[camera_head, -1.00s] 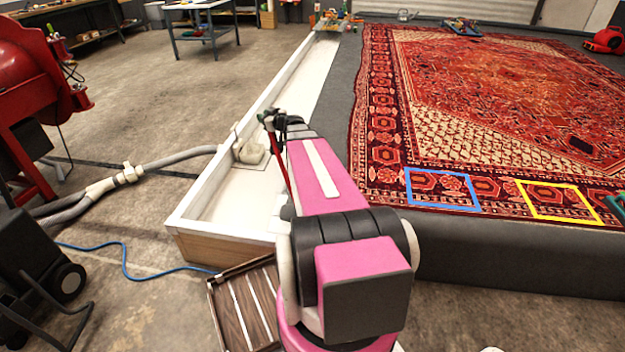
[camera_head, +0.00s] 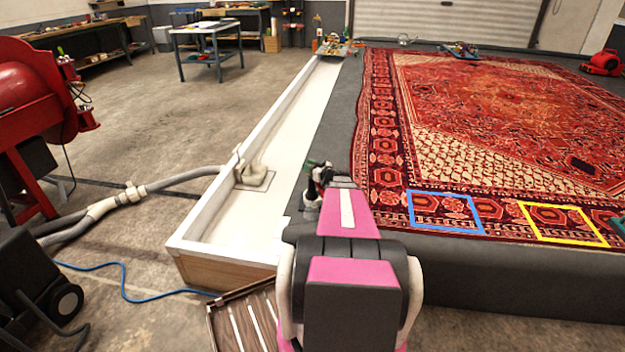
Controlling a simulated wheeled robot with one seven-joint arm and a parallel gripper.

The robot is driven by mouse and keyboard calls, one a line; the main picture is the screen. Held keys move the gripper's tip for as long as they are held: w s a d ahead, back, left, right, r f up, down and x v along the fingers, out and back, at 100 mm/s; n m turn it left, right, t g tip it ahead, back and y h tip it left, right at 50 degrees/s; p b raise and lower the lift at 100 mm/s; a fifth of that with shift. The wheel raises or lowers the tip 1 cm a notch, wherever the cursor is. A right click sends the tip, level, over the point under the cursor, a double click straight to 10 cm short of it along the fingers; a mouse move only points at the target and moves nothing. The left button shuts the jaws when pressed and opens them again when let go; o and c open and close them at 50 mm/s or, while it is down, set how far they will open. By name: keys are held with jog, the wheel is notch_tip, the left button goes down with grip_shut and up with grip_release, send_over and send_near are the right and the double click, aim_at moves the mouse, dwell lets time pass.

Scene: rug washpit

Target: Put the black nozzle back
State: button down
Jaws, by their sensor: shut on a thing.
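My gripper (camera_head: 318,176) is at the end of my pink and black arm, over the near left border of the pit, between the white trough and the rug. It is shut on a small dark piece (camera_head: 312,196), which looks like the black nozzle. Red and green parts show beside it, and my wrist hides much of the grip. A blue square outline (camera_head: 412,210) and a yellow square outline (camera_head: 567,240) lie on the red rug (camera_head: 480,120), right of my gripper. I cannot make out a place for the nozzle.
The white trough (camera_head: 222,228) runs along the left, with a grey hose (camera_head: 185,178) over its wall. A slatted wooden tray (camera_head: 222,318) stands low in front, partly behind my arm. Red machinery (camera_head: 35,95) is at left. A cluttered tray (camera_head: 338,48) sits at the far end.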

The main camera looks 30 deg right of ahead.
jog(key=w+d+f, duration=0.5)
jog(key=w+f, duration=0.2)
jog(key=f, duration=0.2)
jog(key=shift+w+f, duration=0.1)
jog(key=shift+f, duration=0.05)
jog(key=c, duration=0.9)
grip_release()
